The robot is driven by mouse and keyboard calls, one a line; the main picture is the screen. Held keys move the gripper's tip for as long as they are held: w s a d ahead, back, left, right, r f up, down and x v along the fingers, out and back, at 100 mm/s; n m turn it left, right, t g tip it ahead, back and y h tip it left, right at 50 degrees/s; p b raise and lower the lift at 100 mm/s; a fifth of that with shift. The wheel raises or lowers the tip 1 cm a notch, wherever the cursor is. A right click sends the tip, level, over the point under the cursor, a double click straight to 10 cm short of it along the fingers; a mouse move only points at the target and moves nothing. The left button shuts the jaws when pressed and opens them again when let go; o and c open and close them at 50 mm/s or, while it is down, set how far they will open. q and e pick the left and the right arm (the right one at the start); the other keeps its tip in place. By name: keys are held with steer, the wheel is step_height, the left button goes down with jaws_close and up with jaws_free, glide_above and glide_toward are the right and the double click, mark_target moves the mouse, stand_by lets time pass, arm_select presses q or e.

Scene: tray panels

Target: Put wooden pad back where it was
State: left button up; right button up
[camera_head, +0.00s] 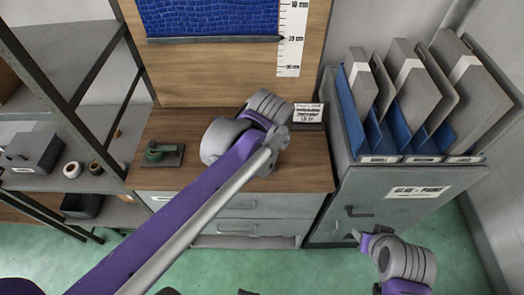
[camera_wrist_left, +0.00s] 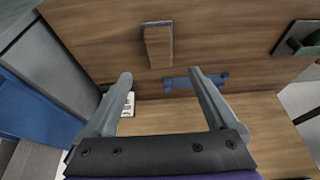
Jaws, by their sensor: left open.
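A small brown wooden block (camera_wrist_left: 158,45), which looks like the wooden pad, lies on the wooden countertop in the left wrist view. My left gripper (camera_wrist_left: 160,74) is open, its two fingers spread apart above the counter, with nothing between them. The block shows just beyond the fingertips, in line with the gap and apart from them. In the head view my left arm reaches across the countertop (camera_head: 310,172) and hides the left fingers and the block. My right gripper (camera_head: 360,237) is at the lower right, in front of the grey cabinet; its jaw opening is unclear.
A blue item (camera_wrist_left: 196,80) lies near the right fingertip. A green tool on a dark plate (camera_head: 160,154) sits at the counter's left. A small white sign (camera_head: 308,113) stands at the back right. A blue rack with grey panels (camera_head: 397,147) stands right; shelves (camera_head: 95,185) stand left.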

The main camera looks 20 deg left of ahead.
arm_select(q)
steer(key=s+a+f+m, duration=0.1)
steer(key=s+a+f, duration=0.1)
steer(key=s, duration=0.2)
steer(key=s+a+f+m+t, duration=0.1)
steer(key=s+a+f, duration=0.1)
steer(key=s, duration=0.3)
steer(key=s+a+f+m+h, duration=0.1)
steer(key=s+a+f, duration=0.1)
steer(key=s, duration=0.3)
steer(key=shift+f, duration=0.9)
